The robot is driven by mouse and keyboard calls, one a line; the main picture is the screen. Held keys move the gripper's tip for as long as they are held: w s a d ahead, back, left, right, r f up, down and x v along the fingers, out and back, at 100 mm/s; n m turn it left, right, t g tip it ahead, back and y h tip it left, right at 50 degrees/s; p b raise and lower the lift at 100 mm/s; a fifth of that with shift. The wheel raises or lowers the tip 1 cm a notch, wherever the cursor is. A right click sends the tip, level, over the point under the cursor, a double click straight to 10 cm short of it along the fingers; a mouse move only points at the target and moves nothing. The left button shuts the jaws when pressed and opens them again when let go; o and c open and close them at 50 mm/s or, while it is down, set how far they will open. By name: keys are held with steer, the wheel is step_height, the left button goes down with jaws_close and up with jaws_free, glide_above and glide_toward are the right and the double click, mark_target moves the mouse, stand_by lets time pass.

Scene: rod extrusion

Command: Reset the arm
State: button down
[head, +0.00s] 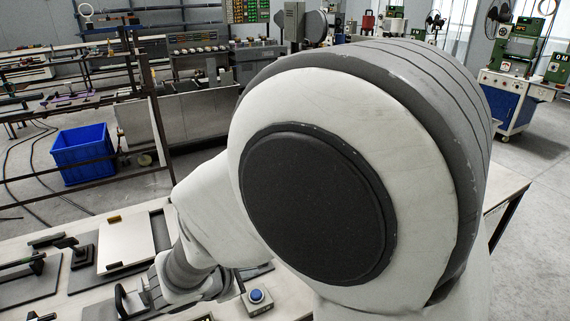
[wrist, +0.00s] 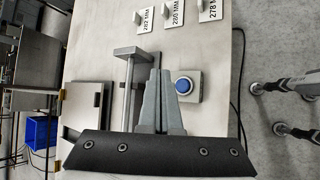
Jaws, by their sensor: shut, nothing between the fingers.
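My gripper (wrist: 158,72) shows in the wrist view with its two grey tapered fingers side by side, shut and empty above the table. A grey T-shaped metal piece (wrist: 127,53) stands just left of the fingers; I cannot tell whether it touches them. A blue push button (wrist: 184,86) on a grey box lies right of the fingers. In the head view my own arm fills the middle, bent down toward the worktable (head: 30,250), and hides much of it. The blue button (head: 256,296) also shows there, right of my wrist.
Labelled plates (wrist: 174,16) with small grey blocks lie along the top of the wrist view. A pale board (head: 125,243) and dark fixtures (head: 72,250) lie on the table's left. A blue crate (head: 83,155) stands on the floor beyond. A green machine (head: 515,50) is far right.

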steer(key=s+d+r+m+g, duration=0.1)
steer(key=d+r+m+g, duration=0.1)
steer(key=d+r+m, duration=0.45)
steer(key=s+d+r+m+g, duration=0.15)
steer(key=d+m, duration=0.25)
steer(key=d, duration=0.6)
steer(key=s+d+r+m+y, duration=0.3)
steer(key=s+d+r+m, duration=0.4)
steer(key=s+m, duration=0.3)
steer(key=shift+s+d+r+m+t+y, duration=0.15)
steer(key=shift+d+m+t+y, duration=0.2)
steer(key=shift+m, duration=0.6)
steer(key=shift+a, duration=0.1)
